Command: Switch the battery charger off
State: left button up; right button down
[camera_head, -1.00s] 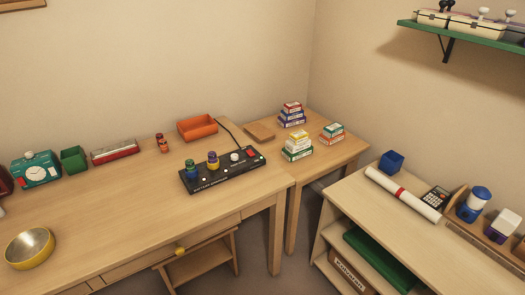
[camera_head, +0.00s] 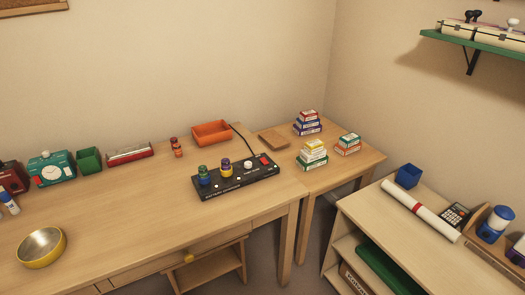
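The battery charger (camera_head: 237,184) is a long black box near the right end of the wooden desk (camera_head: 130,225). A blue-green battery (camera_head: 203,176) and a purple-yellow battery (camera_head: 225,168) stand upright on it. A white knob (camera_head: 248,165) sits right of them, and a red switch (camera_head: 264,160) is at its right end. A cable runs from behind it toward the wall. Whether the switch is on or off is too small to tell. Neither of my grippers is in view.
An orange tray (camera_head: 212,133) and a small red bottle (camera_head: 176,147) stand behind the charger. A yellow bowl (camera_head: 41,247) sits at the front left. A side table with stacked boxes (camera_head: 313,155) adjoins the desk. The desk's middle is clear.

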aim_at(264, 160)
jog(key=i+l+u, duration=0.1)
jog(key=i, duration=0.45)
jog(key=i+l+u, duration=0.15)
jog(key=i+l, duration=0.2)
jog(key=i, duration=0.2)
jog(key=i+l+u, duration=0.1)
jog(key=i+l, duration=0.2)
jog(key=i, duration=0.2)
